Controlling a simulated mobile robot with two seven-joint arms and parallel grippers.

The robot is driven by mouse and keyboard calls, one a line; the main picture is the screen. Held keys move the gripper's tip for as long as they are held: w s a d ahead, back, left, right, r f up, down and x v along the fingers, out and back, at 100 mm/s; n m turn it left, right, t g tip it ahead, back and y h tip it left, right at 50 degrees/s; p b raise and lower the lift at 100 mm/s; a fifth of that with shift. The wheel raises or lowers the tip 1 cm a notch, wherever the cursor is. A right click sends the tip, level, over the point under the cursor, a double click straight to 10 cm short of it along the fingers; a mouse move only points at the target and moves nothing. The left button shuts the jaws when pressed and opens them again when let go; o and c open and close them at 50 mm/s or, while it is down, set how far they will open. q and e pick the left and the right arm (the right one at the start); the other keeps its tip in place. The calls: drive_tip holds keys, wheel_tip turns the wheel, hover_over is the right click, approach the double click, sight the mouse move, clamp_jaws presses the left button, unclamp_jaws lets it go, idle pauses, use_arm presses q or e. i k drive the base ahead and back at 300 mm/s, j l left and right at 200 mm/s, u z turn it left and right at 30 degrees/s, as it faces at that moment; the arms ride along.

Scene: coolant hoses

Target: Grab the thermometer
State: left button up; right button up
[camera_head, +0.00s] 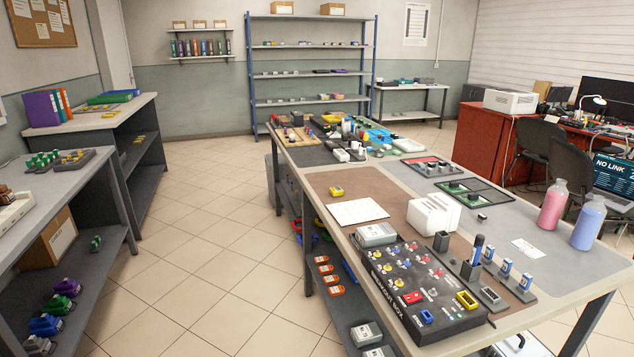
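I cannot pick out a thermometer for certain. A slim dark-blue stick-like thing (478,247) stands upright in a small black holder (471,268) near the right end of the near table; it is too small to tell whether it is a thermometer or a pen. Neither of my grippers shows in the head view.
The near table (403,174) holds a black breakout box (425,296), a white slotted block (434,213), a grey case (376,235), a pink bottle (552,207) and a blue bottle (588,224). Tiled floor (220,235) is clear between this table and the left benches.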

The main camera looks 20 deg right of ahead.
sight(335, 192)
drive_tip(key=i+z, duration=0.2)
drive_tip(key=i, duration=0.25)
drive_tip(key=i+j+z, duration=0.2)
drive_tip(key=i, duration=0.3)
drive_tip(key=i+j+z, duration=0.2)
drive_tip(key=i, duration=0.25)
